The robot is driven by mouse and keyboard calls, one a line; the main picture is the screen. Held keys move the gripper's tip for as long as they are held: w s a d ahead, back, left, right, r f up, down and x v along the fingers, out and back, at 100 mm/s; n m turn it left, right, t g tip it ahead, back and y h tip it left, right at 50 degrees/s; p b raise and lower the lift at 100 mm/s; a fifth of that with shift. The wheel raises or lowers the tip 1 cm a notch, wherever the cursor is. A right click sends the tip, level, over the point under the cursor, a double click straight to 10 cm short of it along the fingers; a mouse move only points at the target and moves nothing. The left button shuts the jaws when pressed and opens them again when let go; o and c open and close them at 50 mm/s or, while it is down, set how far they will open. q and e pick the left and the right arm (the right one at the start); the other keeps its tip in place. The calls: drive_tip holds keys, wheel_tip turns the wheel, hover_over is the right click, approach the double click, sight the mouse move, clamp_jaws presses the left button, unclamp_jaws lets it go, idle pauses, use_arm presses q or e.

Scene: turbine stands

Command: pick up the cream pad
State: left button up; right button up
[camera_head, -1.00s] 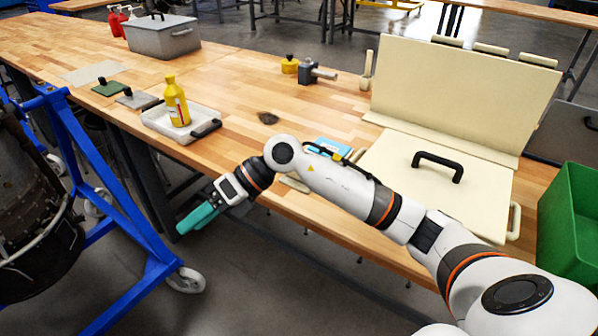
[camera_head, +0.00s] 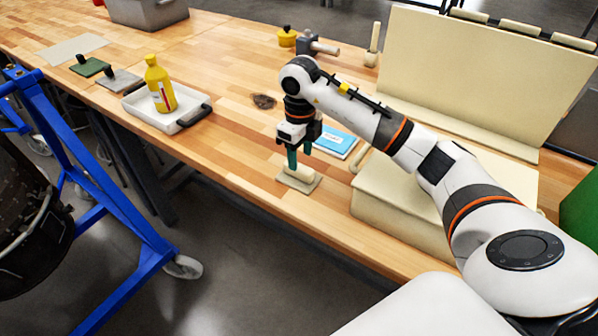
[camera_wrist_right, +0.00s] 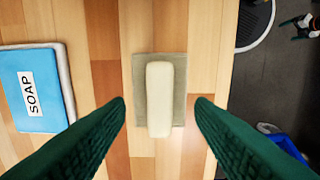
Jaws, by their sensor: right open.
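The cream pad (camera_head: 298,183) lies on the wooden bench near its front edge. It is a flat greyish-beige plate with a raised cream bar on top. In the right wrist view the pad (camera_wrist_right: 160,98) lies centred between my fingers, its bar running lengthwise. My right gripper (camera_head: 300,159) points down just above the pad. Its green fingers are open, one on each side of the bar and apart from it. Whether they touch the plate cannot be told. My left gripper is not in view.
A blue soap packet (camera_head: 336,141) lies behind the pad. A large cream case (camera_head: 395,205) stands to the right, its lid upright. A white tray (camera_head: 133,104) with a yellow bottle (camera_head: 158,82) is to the left. The bench between tray and pad is clear.

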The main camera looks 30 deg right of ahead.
sight(299, 166)
wheel_tip(299, 166, down, 4)
drive_tip(key=shift+w+a+f+p, duration=0.1)
drive_tip(key=shift+p, duration=0.8)
drive_tip(key=shift+f, duration=0.35)
drive_tip(key=shift+w+f, duration=0.1)
drive_tip(key=shift+f, duration=0.1)
clamp_jaws()
wheel_tip(299, 166, up, 9)
drive_tip(key=shift+f+b, duration=0.1)
drive_tip(key=shift+b, duration=0.9)
drive_tip(key=shift+r, duration=0.65)
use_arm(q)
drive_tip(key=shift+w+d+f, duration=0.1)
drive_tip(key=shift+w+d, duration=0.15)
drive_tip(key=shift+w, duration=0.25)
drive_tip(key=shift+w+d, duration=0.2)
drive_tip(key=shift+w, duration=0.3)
